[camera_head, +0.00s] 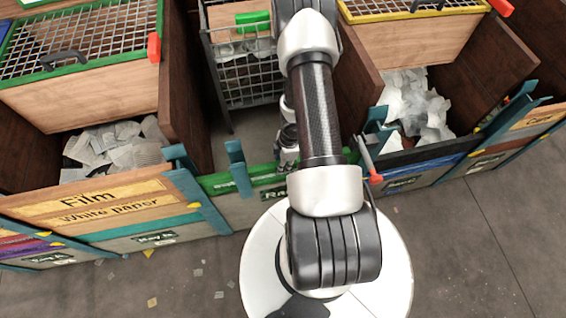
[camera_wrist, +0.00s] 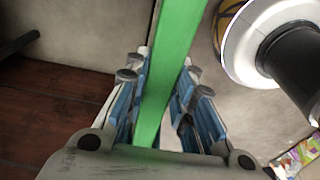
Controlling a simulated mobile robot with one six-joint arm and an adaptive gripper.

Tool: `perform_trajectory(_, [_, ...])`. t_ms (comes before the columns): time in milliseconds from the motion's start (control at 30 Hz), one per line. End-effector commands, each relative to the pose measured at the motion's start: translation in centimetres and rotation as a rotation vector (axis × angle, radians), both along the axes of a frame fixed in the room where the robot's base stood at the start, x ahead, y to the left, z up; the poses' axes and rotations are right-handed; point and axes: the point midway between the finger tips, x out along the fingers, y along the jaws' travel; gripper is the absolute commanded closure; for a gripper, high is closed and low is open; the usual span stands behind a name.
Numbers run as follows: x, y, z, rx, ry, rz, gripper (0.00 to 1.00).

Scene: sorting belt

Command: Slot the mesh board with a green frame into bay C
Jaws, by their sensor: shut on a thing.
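In the wrist view my gripper (camera_wrist: 165,120) is shut on a long green bar (camera_wrist: 172,60), its blue-padded fingers on either side. This looks like the edge of a green-framed board; no mesh shows there. A green-framed mesh lid (camera_head: 80,42) with a red latch lies over the left bin.
Bins with paper scraps (camera_head: 118,145) stand left and right of the middle bay. A wire cage trolley (camera_head: 250,80) stands behind it. Teal posts (camera_head: 237,165) rise at the bay fronts. A yellow-framed mesh lid (camera_head: 410,8) is at upper right. The floor in front (camera_head: 470,240) is mostly clear.

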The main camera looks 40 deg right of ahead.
Motion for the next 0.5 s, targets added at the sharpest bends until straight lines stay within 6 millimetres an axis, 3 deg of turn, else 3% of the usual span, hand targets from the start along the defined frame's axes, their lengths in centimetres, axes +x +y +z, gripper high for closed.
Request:
perform_trajectory(367, [0.0, 0.0, 0.0, -0.001, -0.001, 0.000, 1.00])
perform_trajectory(500, [0.0, 0.0, 1.2, -0.001, -0.001, 0.000, 1.00])
